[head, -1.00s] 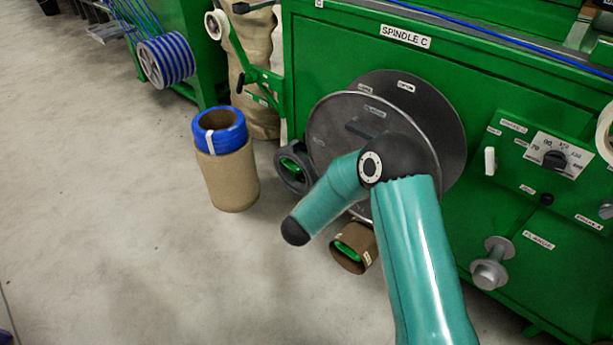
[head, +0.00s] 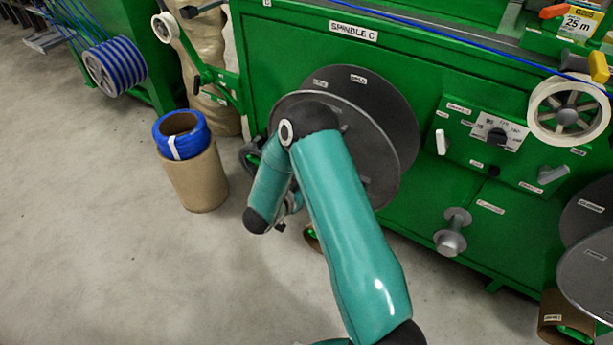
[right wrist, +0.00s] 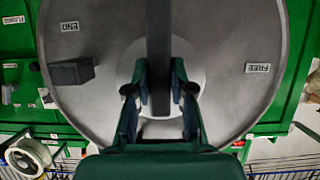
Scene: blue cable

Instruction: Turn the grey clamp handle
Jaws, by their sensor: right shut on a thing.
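In the right wrist view, a dark grey bar, the clamp handle (right wrist: 158,35), stands upright in the picture across the pale hub of a grey disc (right wrist: 95,115). My right gripper (right wrist: 159,92) has a finger on each side of its lower part and is shut on it. The disc bears END and FREE labels, and a dark block (right wrist: 70,72) sits left of the handle. In the head view, my right arm covers part of the disc (head: 370,150) and hides the handle and grip. My left gripper is not in view.
The green machine (head: 440,80) carries a knob panel (head: 500,135), a flange fitting (head: 452,232) and a white-rimmed reel (head: 568,115). A cardboard tube (head: 197,182) with a blue coil (head: 182,135) stands on the floor at left. Open floor lies in front.

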